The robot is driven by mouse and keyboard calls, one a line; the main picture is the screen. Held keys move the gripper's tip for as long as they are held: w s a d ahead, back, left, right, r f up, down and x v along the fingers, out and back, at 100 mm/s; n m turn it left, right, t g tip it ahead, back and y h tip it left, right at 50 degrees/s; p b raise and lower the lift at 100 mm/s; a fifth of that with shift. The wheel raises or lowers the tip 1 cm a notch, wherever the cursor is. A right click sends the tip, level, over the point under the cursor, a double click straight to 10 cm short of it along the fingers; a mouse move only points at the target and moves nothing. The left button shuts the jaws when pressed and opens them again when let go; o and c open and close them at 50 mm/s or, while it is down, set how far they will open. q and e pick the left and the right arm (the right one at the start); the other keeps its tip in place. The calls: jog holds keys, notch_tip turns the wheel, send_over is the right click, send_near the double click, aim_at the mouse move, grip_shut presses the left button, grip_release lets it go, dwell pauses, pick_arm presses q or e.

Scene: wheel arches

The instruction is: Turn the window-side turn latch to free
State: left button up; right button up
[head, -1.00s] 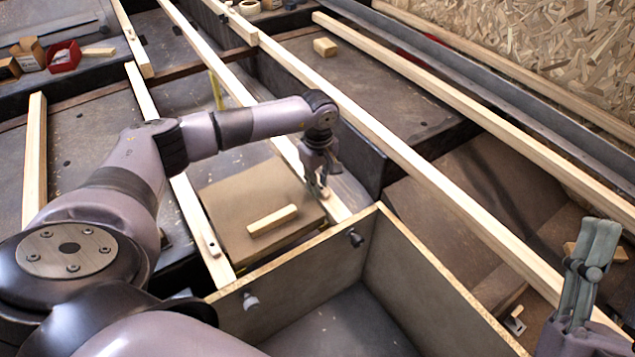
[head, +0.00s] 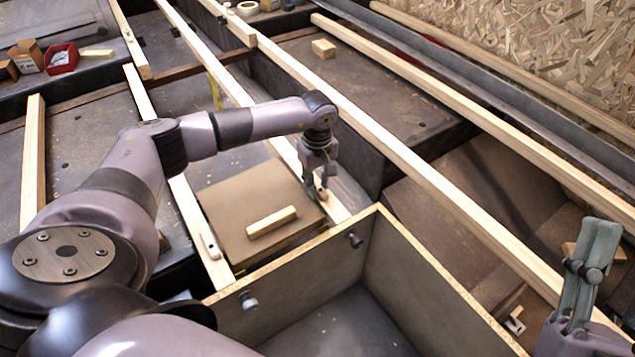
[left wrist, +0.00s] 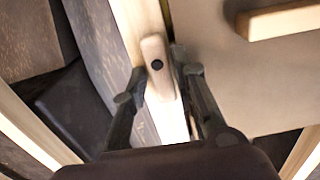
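A pale wooden turn latch (left wrist: 157,66) with a dark pivot sits on a wooden rail beside the brown panel. In the left wrist view it lies roughly along the rail. My left gripper (head: 318,190) is at this latch, pointing down, and largely hides it in the head view. Its fingers (left wrist: 158,84) stand apart on either side of the latch; contact is not clear. A second latch (head: 210,244) lies along the rail on the panel's left. The panel (head: 226,205) lies flat with a wooden handle bar (head: 271,221). My right gripper (head: 594,245) points up, empty, its fingers together.
Long wooden rails (head: 400,150) cross the scene. A small wood block (head: 323,48) and a red bin (head: 62,57) lie farther back.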

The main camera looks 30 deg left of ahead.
aim_at(318, 186)
pick_arm(q)
jog(key=shift+o, duration=1)
notch_tip(318, 186, up, 12)
